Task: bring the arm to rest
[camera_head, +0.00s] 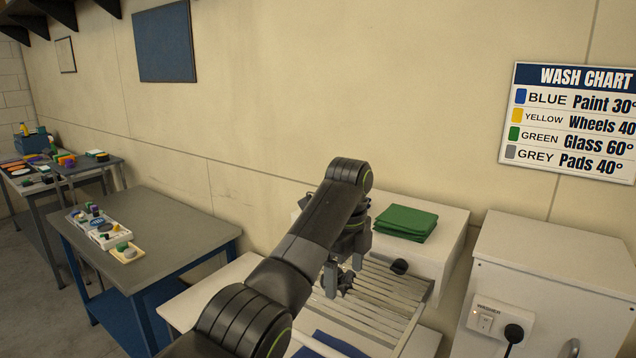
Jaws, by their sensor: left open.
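My left arm (315,225) is black and reaches in from the bottom, bent at a raised joint near the wall. Its gripper (340,283) hangs down over the pale slatted rack (385,300). The jaws are open and I see nothing held between them. The arm hides part of the gripper and of the rack. I cannot tell how high the fingertips are above the slats. My right gripper is not in view.
Folded green cloths (405,222) lie on a white unit (448,235) right of the gripper, above a black knob (399,267). A blue cloth (330,346) lies near the bottom. A white washer cabinet (550,270) stands right. A grey table (170,235) holds small items left.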

